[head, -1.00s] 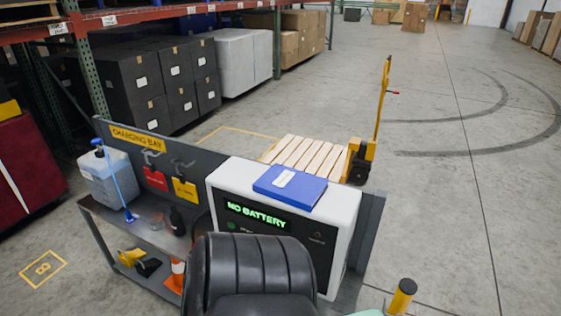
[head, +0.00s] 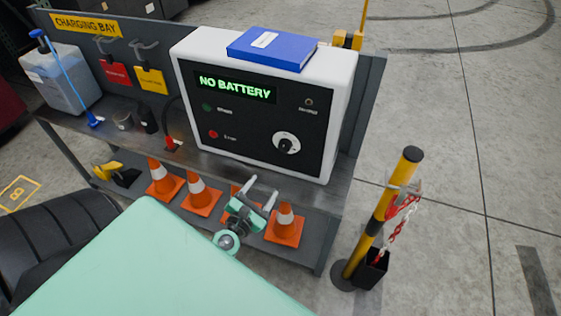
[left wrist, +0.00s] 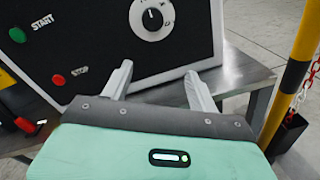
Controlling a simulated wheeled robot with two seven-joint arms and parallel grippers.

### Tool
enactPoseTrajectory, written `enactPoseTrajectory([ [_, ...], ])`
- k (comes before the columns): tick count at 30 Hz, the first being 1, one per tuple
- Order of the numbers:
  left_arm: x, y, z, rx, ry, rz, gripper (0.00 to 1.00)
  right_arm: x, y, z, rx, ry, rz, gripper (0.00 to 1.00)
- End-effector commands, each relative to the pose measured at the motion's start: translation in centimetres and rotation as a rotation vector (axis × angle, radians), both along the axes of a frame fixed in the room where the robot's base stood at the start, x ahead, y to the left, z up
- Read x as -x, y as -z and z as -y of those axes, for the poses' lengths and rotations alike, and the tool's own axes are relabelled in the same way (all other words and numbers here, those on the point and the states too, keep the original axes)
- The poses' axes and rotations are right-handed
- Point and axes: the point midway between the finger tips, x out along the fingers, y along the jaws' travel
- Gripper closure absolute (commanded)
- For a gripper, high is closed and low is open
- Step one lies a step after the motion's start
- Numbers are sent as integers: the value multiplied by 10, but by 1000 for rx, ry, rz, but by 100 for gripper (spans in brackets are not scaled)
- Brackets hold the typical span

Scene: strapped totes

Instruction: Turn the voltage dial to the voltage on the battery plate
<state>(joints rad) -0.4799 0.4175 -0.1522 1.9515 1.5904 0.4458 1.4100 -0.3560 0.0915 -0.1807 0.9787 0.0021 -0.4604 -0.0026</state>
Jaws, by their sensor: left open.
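The voltage dial (head: 286,143) is a black knob on a white round scale, low on the right of the charger's black front. It also shows at the top of the left wrist view (left wrist: 152,18); its scale marks are too small to read. The charger (head: 345,100) is a white box whose green display (head: 235,87) reads "NO BATTERY". My left gripper (head: 261,190) is open and empty, below and in front of the dial, apart from it. Its two fingers (left wrist: 160,82) point toward the panel. No battery plate can be made out. My right gripper is not in view.
A blue binder (head: 272,47) lies on the charger. The charger stands on a grey bench (head: 150,145). Orange cones (head: 203,195) sit on the lower shelf. A yellow-black post (head: 385,215) with a red-white chain stands at the right. A blue jug (head: 62,80) is at the left.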

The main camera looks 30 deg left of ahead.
Motion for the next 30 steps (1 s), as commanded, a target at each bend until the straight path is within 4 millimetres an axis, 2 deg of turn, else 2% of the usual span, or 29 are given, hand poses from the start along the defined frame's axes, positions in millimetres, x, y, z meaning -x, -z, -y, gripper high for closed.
enactPoseTrajectory([
  [1,1,-8,0,86,-10,32,40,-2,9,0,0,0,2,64],
  [4,1,-24,1,211,-26,69,40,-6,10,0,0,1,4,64],
  [11,-8,-36,-1,281,-34,87,40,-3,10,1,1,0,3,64],
  [30,-105,-35,-17,276,-33,86,40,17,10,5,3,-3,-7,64],
])
